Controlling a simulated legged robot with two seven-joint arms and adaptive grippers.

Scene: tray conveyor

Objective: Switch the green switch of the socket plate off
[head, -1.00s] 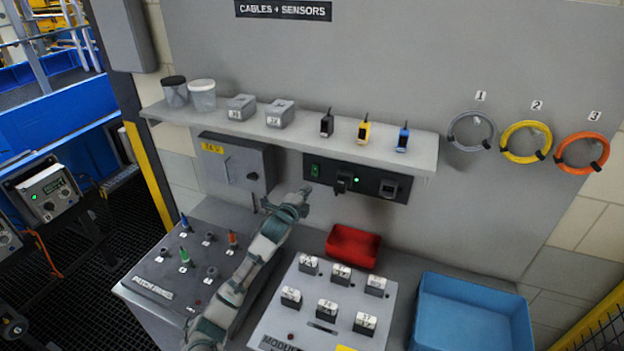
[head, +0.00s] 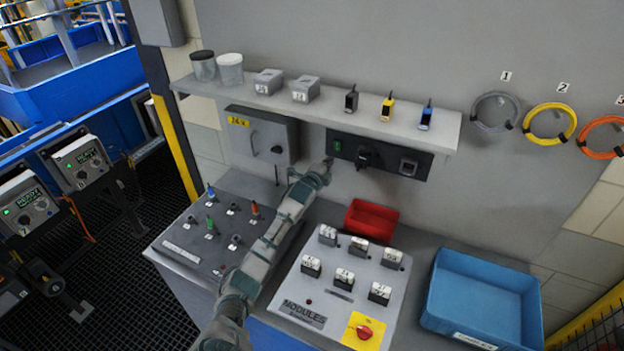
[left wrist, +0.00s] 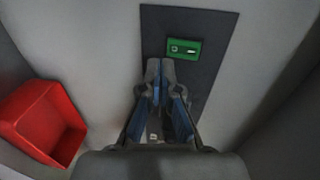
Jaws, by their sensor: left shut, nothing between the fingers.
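The dark socket plate (head: 408,154) is on the wall under the shelf, with the green switch (head: 337,146) at its left end and a black plug (head: 364,158) in its middle. My left gripper (head: 327,164) is shut and empty, just below the green switch. In the left wrist view the fingertips (left wrist: 160,66) lie over the dark plate (left wrist: 190,20), a little short of the green switch (left wrist: 184,49). I cannot tell whether they touch the plate. I see no lit green lamp on the plate. My right gripper is not in view.
A shelf (head: 325,115) with small devices juts out above the plate. A grey cabinet (head: 262,138) is to the left. A red bin (head: 371,220), a module panel (head: 330,258) and a blue bin (head: 480,298) are below.

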